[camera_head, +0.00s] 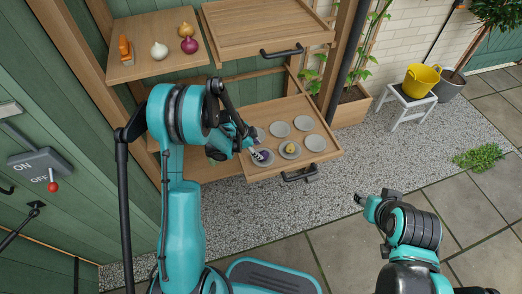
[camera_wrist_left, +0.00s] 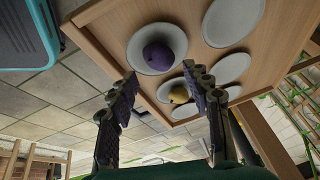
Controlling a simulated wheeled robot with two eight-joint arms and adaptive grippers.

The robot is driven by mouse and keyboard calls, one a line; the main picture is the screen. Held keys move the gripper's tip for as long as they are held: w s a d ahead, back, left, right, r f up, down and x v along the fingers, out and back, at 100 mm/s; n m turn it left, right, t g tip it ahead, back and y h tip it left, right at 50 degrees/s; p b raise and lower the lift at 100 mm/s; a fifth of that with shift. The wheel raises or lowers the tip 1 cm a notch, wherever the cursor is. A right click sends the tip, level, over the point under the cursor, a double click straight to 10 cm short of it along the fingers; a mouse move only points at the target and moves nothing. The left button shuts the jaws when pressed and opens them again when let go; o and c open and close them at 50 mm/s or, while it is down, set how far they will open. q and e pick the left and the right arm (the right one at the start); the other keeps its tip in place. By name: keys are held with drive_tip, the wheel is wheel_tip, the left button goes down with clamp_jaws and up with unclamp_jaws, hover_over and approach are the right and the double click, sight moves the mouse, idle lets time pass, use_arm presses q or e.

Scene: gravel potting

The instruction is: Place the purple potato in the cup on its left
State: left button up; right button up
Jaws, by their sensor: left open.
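The purple potato (camera_head: 265,155) sits in a shallow white cup at the front left of the pulled-out drawer; it shows clearly in the left wrist view (camera_wrist_left: 158,56), in its cup (camera_wrist_left: 136,62). A yellow potato (camera_head: 290,148) lies in the cup to its right, also in the left wrist view (camera_wrist_left: 179,93). My left gripper (camera_head: 254,152) is at the purple potato and partly covers it in the head view. Its fingers (camera_wrist_left: 163,80) are apart with nothing gripped. My right gripper (camera_head: 360,199) is far to the right, away from the drawer; its fingers are too small to judge.
The wooden drawer (camera_head: 332,150) also holds several empty white cups (camera_head: 315,143). A side shelf (camera_head: 150,70) carries onions and an orange item. A yellow bucket (camera_head: 421,82) stands on a white stool (camera_head: 405,103). Gravel ground lies in front.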

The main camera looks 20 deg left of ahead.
use_arm(q)
drive_tip(key=s+d+r+n+t+y+p, duration=0.1)
drive_tip(key=s+r+n, duration=0.3)
drive_tip(key=r, duration=0.7)
drive_tip(key=s+r+n+t+y+p, duration=0.1)
drive_tip(key=s+r+n, duration=0.2)
drive_tip(key=s+r, duration=0.6)
drive_tip(key=s+r+n+t+y, duration=0.1)
drive_tip(key=s+r+n+t, duration=0.1)
drive_tip(key=s+r+n, duration=0.4)
drive_tip(key=s+d, duration=0.1)
drive_tip(key=s, duration=0.3)
drive_tip(key=shift+s+r+y, duration=0.15)
drive_tip(key=shift+s+y, duration=0.15)
drive_tip(key=shift+s, duration=0.05)
